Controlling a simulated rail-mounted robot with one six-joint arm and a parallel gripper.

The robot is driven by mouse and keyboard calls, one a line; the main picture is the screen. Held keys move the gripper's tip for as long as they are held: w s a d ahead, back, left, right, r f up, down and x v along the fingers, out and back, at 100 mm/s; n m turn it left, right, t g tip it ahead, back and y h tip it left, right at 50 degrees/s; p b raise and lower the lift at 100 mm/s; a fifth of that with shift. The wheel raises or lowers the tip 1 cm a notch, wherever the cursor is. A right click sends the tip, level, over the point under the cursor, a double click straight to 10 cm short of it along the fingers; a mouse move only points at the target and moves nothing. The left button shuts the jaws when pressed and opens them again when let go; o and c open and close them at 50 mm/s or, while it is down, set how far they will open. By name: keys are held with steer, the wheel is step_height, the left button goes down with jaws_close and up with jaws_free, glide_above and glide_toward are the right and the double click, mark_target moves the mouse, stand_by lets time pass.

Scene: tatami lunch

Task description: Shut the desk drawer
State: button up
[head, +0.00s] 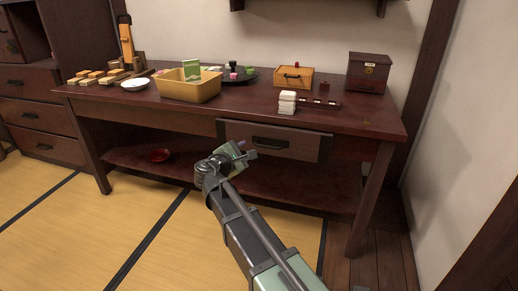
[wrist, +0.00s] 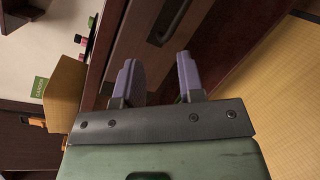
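The desk (head: 190,117) is dark reddish wood. Its drawer front (head: 312,147), with a dark handle (head: 271,144), sits under the right half of the top and appears to stand a little out from the desk. My gripper (head: 246,149) is in front of the drawer's left part; the exact gap is hard to judge. In the wrist view my gripper (wrist: 158,75) has its two purple fingers apart with nothing between them. The drawer front (wrist: 135,40) and handle (wrist: 168,20) show beyond the fingertips there.
On the desk top stand a yellow basket (head: 188,91), a wooden box (head: 293,78), a dark box (head: 368,72) and a white stack (head: 287,102). The tatami floor (head: 185,250) in front is clear.

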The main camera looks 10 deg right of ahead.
mark_target(266, 147)
steer(key=w+d+f+m, duration=0.1)
steer(key=w+d+m, duration=0.1)
steer(key=d+m, duration=0.1)
steer(key=w+d+f+m+g+b, duration=0.1)
steer(key=w+d+m, duration=0.1)
steer(key=d+m, duration=0.1)
steer(key=w+d+f+m+g+h+b, duration=0.1)
steer(key=w+d+m, duration=0.1)
steer(key=d+m, duration=0.1)
steer(key=shift+d, duration=0.1)
jaws_close()
stand_by(0.4)
